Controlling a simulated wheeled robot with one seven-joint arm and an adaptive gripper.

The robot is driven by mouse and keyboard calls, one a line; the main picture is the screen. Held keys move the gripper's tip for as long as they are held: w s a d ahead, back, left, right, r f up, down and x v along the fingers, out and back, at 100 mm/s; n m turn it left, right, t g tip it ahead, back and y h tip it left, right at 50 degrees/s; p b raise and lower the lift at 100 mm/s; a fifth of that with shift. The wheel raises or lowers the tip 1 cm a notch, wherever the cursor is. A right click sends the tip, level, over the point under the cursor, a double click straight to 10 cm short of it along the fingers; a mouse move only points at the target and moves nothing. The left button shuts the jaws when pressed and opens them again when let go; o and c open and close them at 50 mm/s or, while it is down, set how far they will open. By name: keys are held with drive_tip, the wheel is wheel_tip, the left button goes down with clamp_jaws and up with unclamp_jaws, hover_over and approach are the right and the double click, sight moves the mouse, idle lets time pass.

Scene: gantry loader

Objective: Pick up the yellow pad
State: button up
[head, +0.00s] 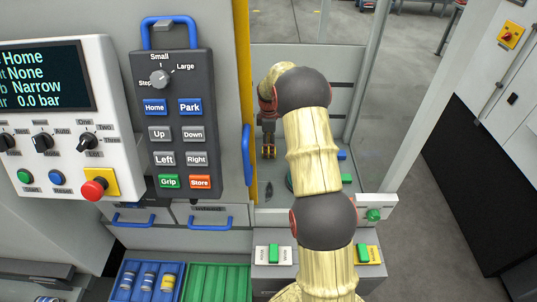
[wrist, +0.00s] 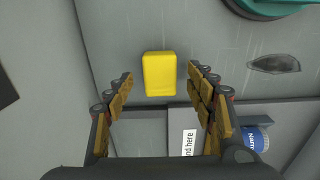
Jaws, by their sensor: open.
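The yellow pad (wrist: 159,74) is a small rounded block on a grey surface. In the wrist view it lies just beyond the fingertips, in line with the gap between them. My gripper (wrist: 159,82) is open, with one finger on each side of that gap and nothing held. In the head view my gripper (head: 268,152) points down behind my arm, inside the grey bay. The yellow pad cannot be made out in the head view.
A grey oval piece (wrist: 274,64) and a teal round part (wrist: 268,5) lie right of the pad. A blue can (wrist: 257,138) is at lower right. In the head view, a control panel (head: 175,120) and yellow post (head: 251,100) stand left of my gripper.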

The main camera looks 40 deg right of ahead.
wheel_tip(320, 180, down, 3)
drive_tip(key=shift+r, duration=0.2)
drive_tip(key=shift+r, duration=0.1)
drive_tip(key=shift+c, duration=0.2)
drive_tip(key=c, duration=1)
